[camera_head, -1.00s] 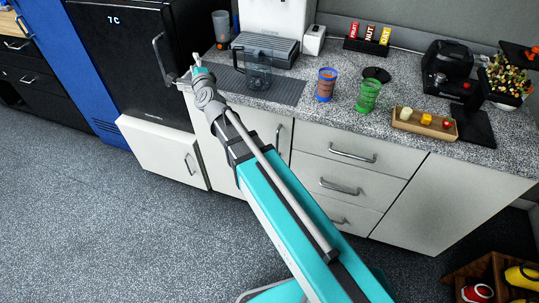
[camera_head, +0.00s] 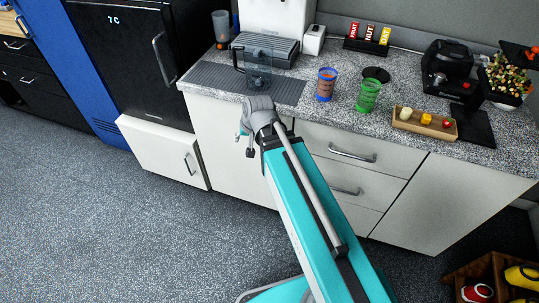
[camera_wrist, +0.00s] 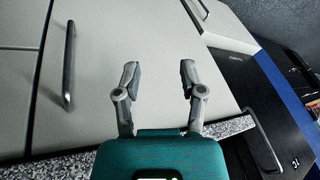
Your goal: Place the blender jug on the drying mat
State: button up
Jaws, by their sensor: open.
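The clear blender jug (camera_head: 259,70) with a dark handle on its left stands upright on the grey ribbed drying mat (camera_head: 212,76), near the mat's middle. My gripper (camera_head: 244,150) is below and in front of the counter edge, apart from the jug, with part of it hidden behind my wrist. In the wrist view my gripper (camera_wrist: 158,72) has its two fingers spread with nothing between them, facing white cabinet fronts. The jug is not seen in the wrist view.
A blue-rimmed cup (camera_head: 326,85), a green cup (camera_head: 368,96) and a wooden tray (camera_head: 410,121) of small foods stand right of the mat. A grey machine (camera_head: 265,48) is behind it. The black fridge (camera_head: 118,60) is at left. Open floor lies in front.

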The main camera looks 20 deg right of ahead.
jog(key=s+d+f+n+g+h, duration=0.1)
jog(key=s+d+n+g+h, duration=0.1)
jog(key=s+d, duration=0.4)
jog(key=shift+s+f+g, duration=0.2)
jog(key=shift+s+g, duration=0.7)
jog(key=shift+s, duration=0.15)
notch_tip(320, 180, up, 11)
jog(key=p, duration=1.1)
